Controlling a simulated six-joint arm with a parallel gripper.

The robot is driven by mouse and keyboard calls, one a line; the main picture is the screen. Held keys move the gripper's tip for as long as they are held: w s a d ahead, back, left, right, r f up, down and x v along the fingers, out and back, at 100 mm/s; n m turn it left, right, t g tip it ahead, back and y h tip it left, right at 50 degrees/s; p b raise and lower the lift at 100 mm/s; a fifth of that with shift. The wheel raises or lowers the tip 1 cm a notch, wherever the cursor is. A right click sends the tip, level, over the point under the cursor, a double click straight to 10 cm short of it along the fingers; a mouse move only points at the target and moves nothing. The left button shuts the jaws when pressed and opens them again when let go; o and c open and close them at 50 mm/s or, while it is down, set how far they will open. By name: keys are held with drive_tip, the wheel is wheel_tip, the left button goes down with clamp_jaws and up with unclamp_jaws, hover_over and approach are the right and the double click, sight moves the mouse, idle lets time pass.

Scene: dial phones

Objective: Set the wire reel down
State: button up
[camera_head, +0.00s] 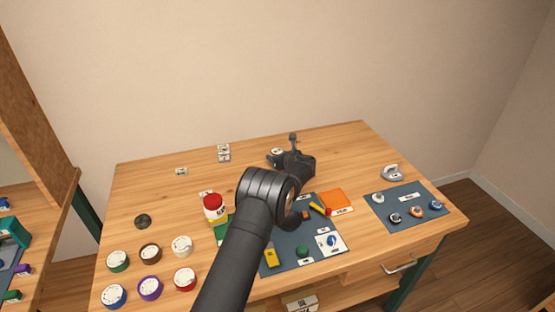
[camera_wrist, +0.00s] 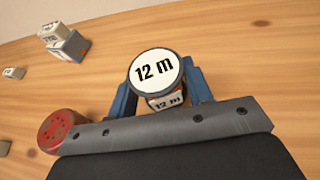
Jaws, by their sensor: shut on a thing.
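The wire reel (camera_wrist: 155,72) shows in the wrist view as a round piece with a white face marked "12 m" and a dark rim. A second "12 m" label shows just below that face. My gripper (camera_wrist: 160,88) is shut on the reel, with a blue finger at each side. In the head view my gripper (camera_head: 277,158) is over the back middle of the wooden table (camera_head: 150,190), and only a small pale part of the reel (camera_head: 277,151) shows. I cannot tell whether the reel touches the table.
Stacked labelled blocks (camera_head: 224,153) stand at the back, left of my gripper. A red-lidded jar (camera_head: 213,204) stands nearer the front. Several round dials (camera_head: 150,288) fill the front left. A dark mat (camera_head: 405,220) with knobs lies at right. Bare wood surrounds the blocks.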

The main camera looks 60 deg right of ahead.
drive_tip(key=shift+f, duration=0.65)
drive_tip(key=shift+f, duration=0.1)
drive_tip(key=o, duration=1)
drive_tip(key=shift+o, duration=0.2)
drive_tip(key=shift+s+a+r, duration=0.15)
drive_tip(key=shift+s+r, duration=0.15)
drive_tip(key=v, duration=1.1)
drive_tip(key=shift+a, duration=0.15)
